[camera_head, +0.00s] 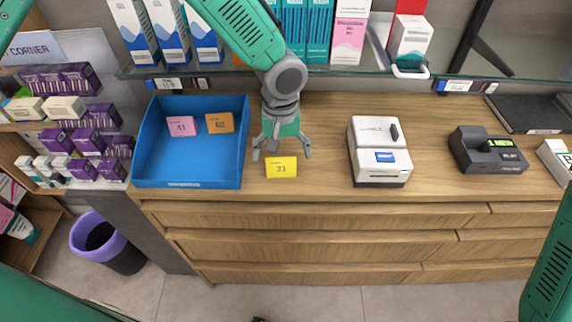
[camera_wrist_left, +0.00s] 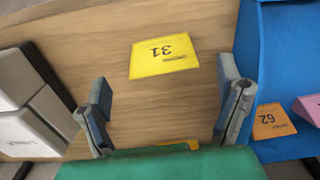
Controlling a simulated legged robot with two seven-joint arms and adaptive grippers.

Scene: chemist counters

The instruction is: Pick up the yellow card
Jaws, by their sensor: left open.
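The yellow card (camera_head: 281,167), marked 31, lies flat on the wooden counter near its front edge. It also shows in the left wrist view (camera_wrist_left: 164,56), beyond the fingertips and between their lines. My left gripper (camera_head: 282,154) is open and empty, just above and behind the card in the head view. Its two fingers also show spread apart in the left wrist view (camera_wrist_left: 165,90). The card appears apart from both fingers. My right gripper is not in view; only part of a green arm of mine shows at the lower right.
A blue tray (camera_head: 190,183) left of the card holds a pink card (camera_head: 181,126) and an orange card (camera_head: 219,123). A white printer (camera_head: 379,150) and a dark card terminal (camera_head: 488,151) stand to the right. A glass shelf with boxes (camera_head: 350,35) is behind. Counter between card and printer is clear.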

